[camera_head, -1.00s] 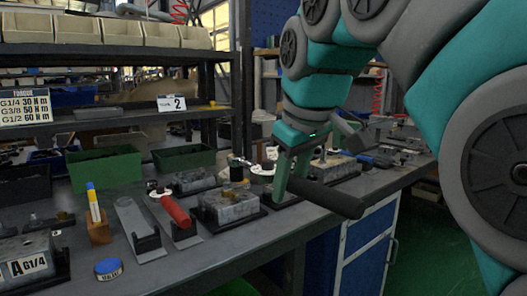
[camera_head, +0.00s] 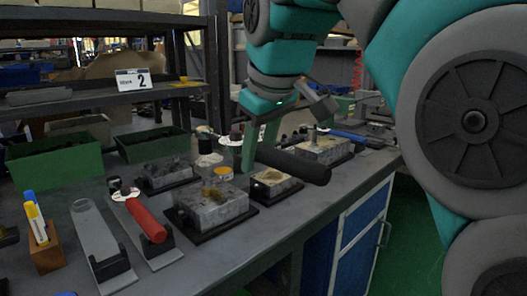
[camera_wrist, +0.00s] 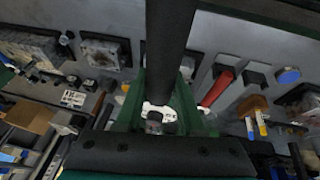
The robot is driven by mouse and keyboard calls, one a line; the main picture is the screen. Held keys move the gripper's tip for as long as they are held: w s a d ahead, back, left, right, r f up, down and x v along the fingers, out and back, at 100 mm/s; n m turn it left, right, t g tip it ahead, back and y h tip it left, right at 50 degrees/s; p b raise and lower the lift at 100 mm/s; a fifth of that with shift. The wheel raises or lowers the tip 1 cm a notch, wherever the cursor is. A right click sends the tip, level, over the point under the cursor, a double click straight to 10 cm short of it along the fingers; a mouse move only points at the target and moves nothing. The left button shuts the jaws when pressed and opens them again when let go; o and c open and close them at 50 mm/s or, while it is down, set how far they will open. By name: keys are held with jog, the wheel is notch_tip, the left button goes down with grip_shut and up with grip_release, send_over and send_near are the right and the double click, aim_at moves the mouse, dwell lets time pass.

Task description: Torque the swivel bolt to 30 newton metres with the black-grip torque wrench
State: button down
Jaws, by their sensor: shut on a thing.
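My gripper (camera_head: 254,148) is shut on the black grip of a torque wrench (camera_head: 298,165), above the back of the bench. The wrench lies roughly level, its grip end pointing right towards the bench front and its white-marked head (camera_head: 208,134) to the left. In the wrist view the black grip (camera_wrist: 168,45) runs down between the green fingers. Metal valve blocks stand on dark bases below: a large one (camera_head: 212,203), a smaller one (camera_head: 275,182), one at left (camera_head: 165,173) and one at right (camera_head: 322,148) with an upright fitting. I cannot tell which carries the swivel bolt.
A red-grip wrench (camera_head: 146,220) rests in a holder beside an empty holder (camera_head: 95,240). A wooden block with markers (camera_head: 42,245) stands at left. Green bins (camera_head: 55,155) and a shelf (camera_head: 110,102) are behind. The front bench strip (camera_head: 245,250) is clear.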

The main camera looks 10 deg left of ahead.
jog(key=shift+f+b, duration=1.3)
jog(key=shift+f, duration=1.05)
jog(key=shift+f+b, duration=0.5)
jog(key=shift+f, duration=0.8)
jog(key=shift+s+a+m+h, duration=0.4)
jog(key=shift+s+a+m, duration=0.5)
jog(key=shift+a, duration=0.1)
jog(key=shift+s+a+m+t+h+p, duration=0.3)
jog(key=shift+s+a+m, duration=0.45)
jog(key=shift+a+m, duration=0.25)
